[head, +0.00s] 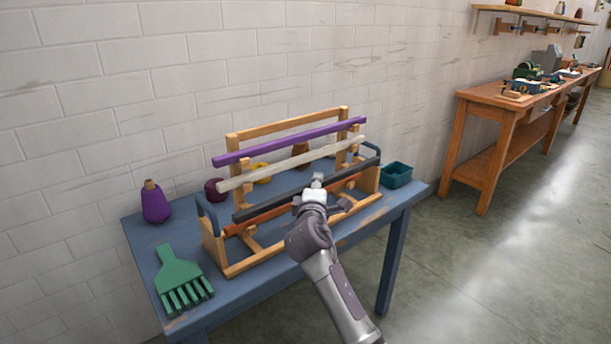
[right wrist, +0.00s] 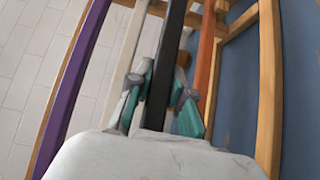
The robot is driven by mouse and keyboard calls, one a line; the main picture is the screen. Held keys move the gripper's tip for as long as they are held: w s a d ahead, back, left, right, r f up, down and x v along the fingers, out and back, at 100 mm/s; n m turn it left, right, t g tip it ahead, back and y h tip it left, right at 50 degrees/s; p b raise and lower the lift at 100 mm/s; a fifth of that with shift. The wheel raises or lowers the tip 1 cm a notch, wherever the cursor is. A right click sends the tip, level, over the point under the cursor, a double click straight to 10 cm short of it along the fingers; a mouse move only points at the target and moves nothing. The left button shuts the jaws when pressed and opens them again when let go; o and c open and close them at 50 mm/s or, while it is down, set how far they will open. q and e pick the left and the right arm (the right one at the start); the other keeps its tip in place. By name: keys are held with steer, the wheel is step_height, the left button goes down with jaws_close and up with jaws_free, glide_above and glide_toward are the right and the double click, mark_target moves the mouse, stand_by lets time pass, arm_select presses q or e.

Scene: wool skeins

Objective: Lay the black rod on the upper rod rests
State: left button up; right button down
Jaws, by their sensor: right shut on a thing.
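The black rod (head: 275,203) lies lengthwise across the front of the wooden rack (head: 234,268), above an orange-brown rod (head: 262,218). A cream rod (head: 280,168) and a purple rod (head: 290,142) lie higher and farther back. My right gripper (head: 317,183) is shut on the black rod near its middle; in the right wrist view the teal fingers (right wrist: 159,96) stand on both sides of the black rod (right wrist: 167,60). I cannot tell whether the black rod's ends touch any rests. My left gripper is not in view.
The rack stands on a blue table (head: 143,252) against a white brick wall. A purple cone (head: 155,203), a green comb (head: 180,279) and a teal bin (head: 397,174) are around it. A wooden workbench (head: 486,140) stands at the right, across open floor.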

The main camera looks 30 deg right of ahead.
steer(key=s+p, duration=0.1)
steer(key=s, duration=1)
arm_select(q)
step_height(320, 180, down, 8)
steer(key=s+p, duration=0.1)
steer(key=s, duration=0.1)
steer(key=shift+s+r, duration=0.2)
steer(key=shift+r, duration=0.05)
arm_select(e)
steer(key=d+v, duration=0.1)
steer(key=v, duration=1.2)
steer(key=shift+s, duration=0.35)
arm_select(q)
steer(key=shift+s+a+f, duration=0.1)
